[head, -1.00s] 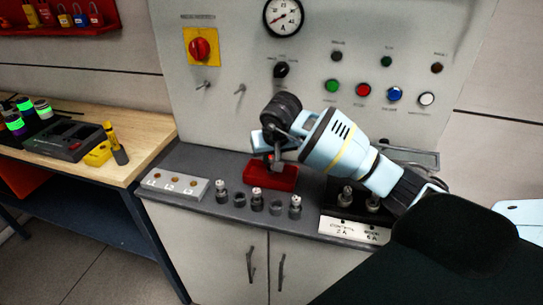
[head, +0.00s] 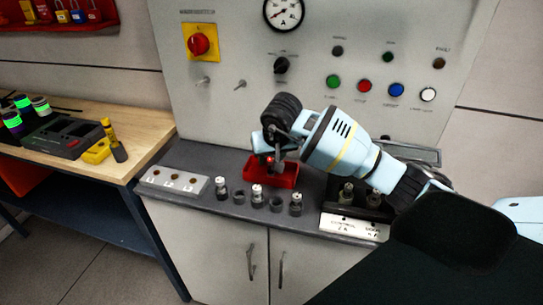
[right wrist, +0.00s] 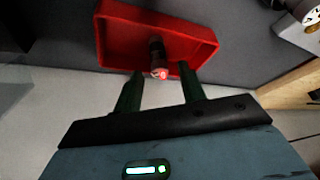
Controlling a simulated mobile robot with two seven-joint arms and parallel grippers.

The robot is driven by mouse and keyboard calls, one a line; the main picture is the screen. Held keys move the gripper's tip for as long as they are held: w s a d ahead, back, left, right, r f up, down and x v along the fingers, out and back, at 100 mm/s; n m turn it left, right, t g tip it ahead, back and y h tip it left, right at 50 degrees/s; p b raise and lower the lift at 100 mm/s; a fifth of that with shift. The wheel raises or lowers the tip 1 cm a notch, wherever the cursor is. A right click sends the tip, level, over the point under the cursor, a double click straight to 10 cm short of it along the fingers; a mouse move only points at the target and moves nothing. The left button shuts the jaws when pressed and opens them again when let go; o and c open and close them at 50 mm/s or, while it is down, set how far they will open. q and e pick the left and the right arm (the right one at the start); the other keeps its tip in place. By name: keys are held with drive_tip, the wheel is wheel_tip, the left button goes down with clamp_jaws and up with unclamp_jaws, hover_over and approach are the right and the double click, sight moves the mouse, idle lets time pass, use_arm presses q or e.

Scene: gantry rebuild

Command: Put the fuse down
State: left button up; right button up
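The fuse (right wrist: 156,52), a small dark cylinder with a bright red end, shows between my right fingertips in the right wrist view, over the red tray (right wrist: 113,40). The fingers of my right gripper (right wrist: 160,72) stand apart, with a gap on each side of the fuse. In the head view my right gripper (head: 275,160) is just above the red tray (head: 285,181), which lies on the grey bench ledge. The gripper partly hides the fuse there. I cannot tell whether the fuse rests on the tray floor. My left gripper is not in view.
Several fuse holders and fuses (head: 257,193) line the ledge in front of the tray. A grey block (head: 173,182) is to the left, and a black labelled fuse stand (head: 350,229) to the right. The control panel (head: 225,110) rises behind.

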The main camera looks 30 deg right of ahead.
drive_tip(key=shift+r, duration=0.45)
drive_tip(key=v, duration=1.2)
drive_tip(key=shift+p, duration=0.45)
drive_tip(key=shift+r, duration=0.15)
